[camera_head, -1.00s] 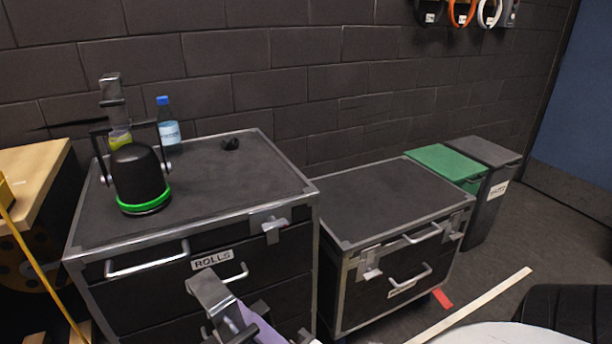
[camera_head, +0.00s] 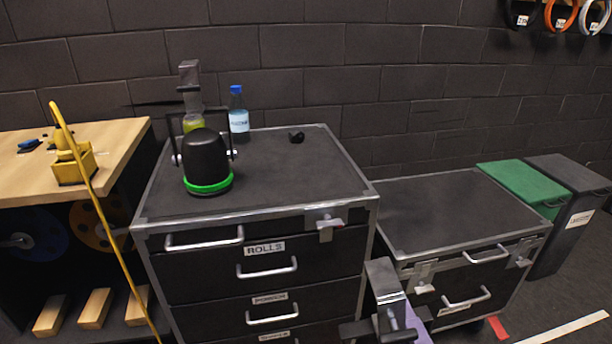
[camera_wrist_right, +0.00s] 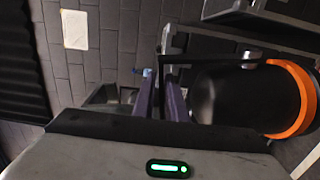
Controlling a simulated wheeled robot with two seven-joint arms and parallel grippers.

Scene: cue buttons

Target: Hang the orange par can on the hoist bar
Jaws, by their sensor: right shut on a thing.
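My right gripper shows in the right wrist view (camera_wrist_right: 162,98) with its purple fingers shut on the clamp or bracket of the orange par can (camera_wrist_right: 232,95). This can is a black cylinder with an orange ring, lying sideways in that view. In the head view, a grey metal clamp (camera_head: 384,278) and a purple finger of my right gripper (camera_head: 418,322) show at the bottom, in front of the gap between the two cases. The can's body is below that picture. I cannot make out the hoist bar. My left gripper is not in view.
A green-ringed par can (camera_head: 206,158) stands on the ROLLS case (camera_head: 290,180) beside a water bottle (camera_head: 239,122). A lower case (camera_head: 440,215), a green bin (camera_head: 522,183) and a grey bin (camera_head: 575,185) stand right. A wooden bench (camera_head: 110,150) with a yellow cable is left.

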